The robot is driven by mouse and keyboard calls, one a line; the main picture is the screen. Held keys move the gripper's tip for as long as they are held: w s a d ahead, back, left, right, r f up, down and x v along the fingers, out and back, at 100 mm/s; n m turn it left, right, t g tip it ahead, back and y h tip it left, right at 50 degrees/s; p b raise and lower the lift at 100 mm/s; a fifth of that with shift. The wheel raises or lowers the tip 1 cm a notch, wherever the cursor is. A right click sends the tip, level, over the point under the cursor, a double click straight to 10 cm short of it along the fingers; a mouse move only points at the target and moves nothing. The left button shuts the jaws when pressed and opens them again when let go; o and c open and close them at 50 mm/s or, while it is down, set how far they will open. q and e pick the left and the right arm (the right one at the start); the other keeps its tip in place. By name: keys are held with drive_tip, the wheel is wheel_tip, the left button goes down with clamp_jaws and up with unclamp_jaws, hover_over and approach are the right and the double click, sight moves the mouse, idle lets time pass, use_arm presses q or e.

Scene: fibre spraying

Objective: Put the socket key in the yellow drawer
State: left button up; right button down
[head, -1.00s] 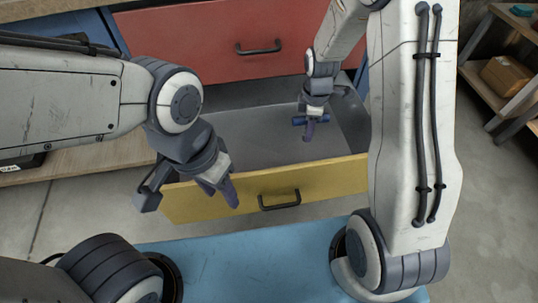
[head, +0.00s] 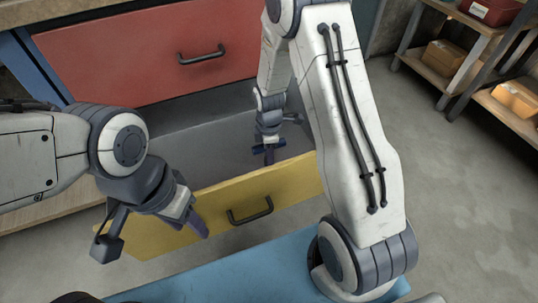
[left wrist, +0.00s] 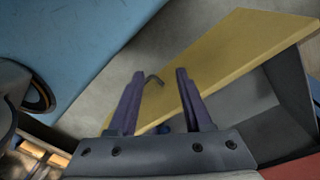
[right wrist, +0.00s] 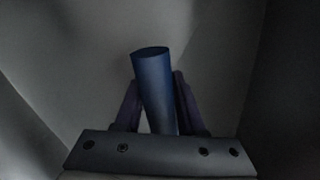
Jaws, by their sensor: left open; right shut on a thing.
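The yellow drawer (head: 290,193) stands open in the head view, with its grey inside showing. Its yellow front also shows in the left wrist view (left wrist: 245,48). My right gripper (head: 268,158) is inside the drawer opening, shut on the socket key (head: 257,149). In the right wrist view, the key is a dark blue cylinder (right wrist: 153,75) between the fingers, surrounded by grey drawer walls. I cannot tell whether it touches the drawer floor. My left gripper (head: 197,222) is open and empty, near the left part of the drawer front.
A closed red drawer (head: 170,55) is above the yellow one. The yellow front has a dark handle (head: 250,210). My right arm covers the drawer's right side. Shelves (head: 465,80) with boxes stand at the right, with bare floor (head: 450,190) before them.

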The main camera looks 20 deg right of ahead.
drive_tip(key=shift+f, duration=0.15)
drive_tip(key=c, duration=0.5)
unclamp_jaws()
